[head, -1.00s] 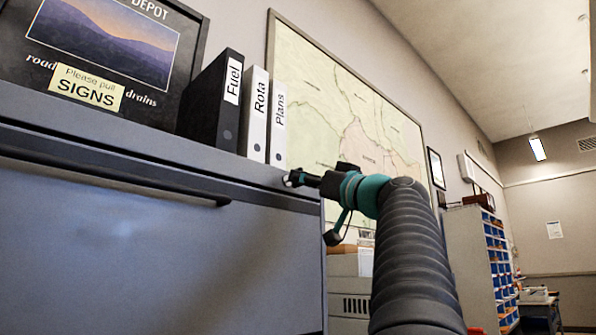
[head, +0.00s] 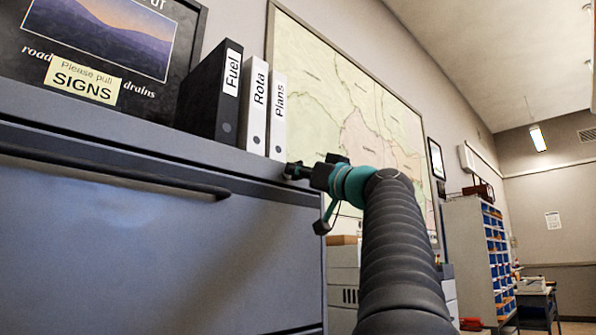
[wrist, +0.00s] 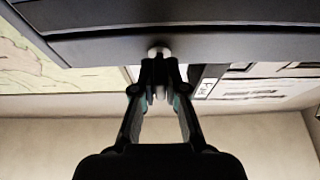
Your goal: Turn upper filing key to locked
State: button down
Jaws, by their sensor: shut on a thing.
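The grey filing cabinet (head: 130,240) fills the left of the head view, with a long dark handle bar (head: 110,175) under its top edge. My gripper (head: 293,171) is at the cabinet's upper right front corner. In the wrist view my gripper (wrist: 160,80) is shut on a small key, at a pale round lock (wrist: 158,52) on the cabinet's dark band. The fingers hide most of the key, and its turn angle cannot be read. The lock is hidden by my gripper in the head view.
Binders labelled Fuel (head: 212,98), Rota (head: 255,108) and Plans (head: 277,115) stand on the cabinet top, close above my gripper. A sign board (head: 95,60) stands to their left. A wall map (head: 350,130) hangs behind. Shelving with blue bins (head: 490,250) is farther right.

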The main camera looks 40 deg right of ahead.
jog(key=shift+m, duration=0.3)
jog(key=m+h, duration=0.1)
jog(key=m, duration=0.1)
jog(key=m+h+p, duration=0.1)
jog(key=m, duration=0.2)
jog(key=m+h+p, duration=0.1)
jog(key=m, duration=0.1)
jog(key=shift+a+r+g+h, duration=0.1)
jog(key=shift+r+g+h, duration=0.2)
jog(key=shift+g+h, duration=0.1)
jog(key=m+h+p, duration=0.1)
jog(key=m, duration=0.1)
jog(key=m+g+h+p, duration=0.1)
jog(key=m+p, duration=0.1)
jog(key=m, duration=0.1)
jog(key=m+g+h+p, duration=0.1)
jog(key=m+p, duration=0.1)
jog(key=m, duration=0.1)
jog(key=shift+m, duration=0.3)
jog(key=m+g, duration=0.1)
jog(key=m, duration=0.2)
jog(key=m+g, duration=0.1)
jog(key=m, duration=0.2)
jog(key=shift+f+g, duration=0.2)
jog(key=shift+g, duration=0.1)
jog(key=c, duration=1.2)
grip_release()
